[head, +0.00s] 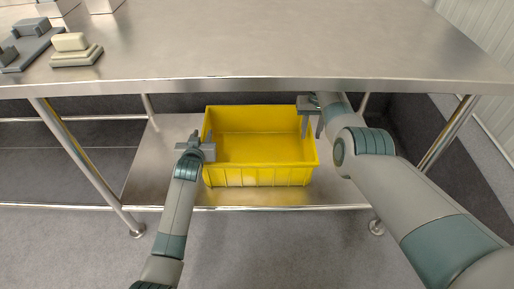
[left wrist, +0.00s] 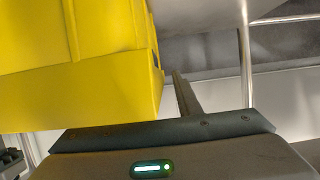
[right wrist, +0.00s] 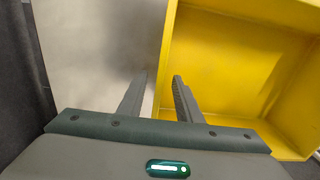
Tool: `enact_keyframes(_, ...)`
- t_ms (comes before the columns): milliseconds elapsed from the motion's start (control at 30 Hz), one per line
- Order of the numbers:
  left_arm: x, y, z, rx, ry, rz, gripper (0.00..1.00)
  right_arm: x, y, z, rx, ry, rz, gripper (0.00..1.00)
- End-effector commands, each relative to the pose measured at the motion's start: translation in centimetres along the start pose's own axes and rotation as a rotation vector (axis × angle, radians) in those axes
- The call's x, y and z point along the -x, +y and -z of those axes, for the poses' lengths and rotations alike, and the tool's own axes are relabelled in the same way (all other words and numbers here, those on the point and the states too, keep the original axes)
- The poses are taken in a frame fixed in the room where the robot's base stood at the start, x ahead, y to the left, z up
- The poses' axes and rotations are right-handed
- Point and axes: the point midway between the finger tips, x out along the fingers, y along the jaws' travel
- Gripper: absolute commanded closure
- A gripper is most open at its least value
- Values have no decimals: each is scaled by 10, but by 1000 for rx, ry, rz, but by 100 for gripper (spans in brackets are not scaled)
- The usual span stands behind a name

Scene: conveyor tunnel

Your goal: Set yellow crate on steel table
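The yellow crate (head: 258,176) sits upright on the lower shelf under the steel table (head: 270,45), its open top facing up and its inside empty. My left gripper (head: 202,147) is at the crate's left wall. In the left wrist view one finger stands outside the crate (left wrist: 80,85) with a gap; the other is hidden behind yellow. My right gripper (head: 311,112) is at the right wall near the table's front edge. In the right wrist view its open fingers (right wrist: 160,78) straddle the crate's wall (right wrist: 240,60), one outside and one inside.
The lower steel shelf (head: 150,165) has bare room left of the crate. Table legs (head: 90,170) stand on both sides. On the tabletop, grey and beige items (head: 76,50) stand at the far left; the middle and right are clear. The tabletop edge overhangs the crate's back.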

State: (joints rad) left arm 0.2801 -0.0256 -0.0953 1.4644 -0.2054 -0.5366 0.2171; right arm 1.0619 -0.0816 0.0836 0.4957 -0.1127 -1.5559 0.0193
Motion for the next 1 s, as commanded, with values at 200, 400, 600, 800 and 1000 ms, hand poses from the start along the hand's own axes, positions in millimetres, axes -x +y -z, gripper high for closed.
enact_keyframes(200, -16, 0, 0, 0, 0, 0, 69, -6, 0, 0, 0, 0, 0, 68)
enact_keyframes(400, -19, 0, 0, 0, 1, 0, 69, -8, 0, 0, 0, 1, 0, 68)
enact_keyframes(600, -19, 0, 0, 0, 1, 0, 69, -8, 0, 0, 0, 0, 0, 68)
enact_keyframes(800, -19, 0, 0, 0, 0, 0, 100, -8, 0, 0, 0, 0, 0, 100)
enact_keyframes(1000, -19, 0, 0, 0, 0, 0, 100, -8, 0, 0, 0, 0, -1, 100)
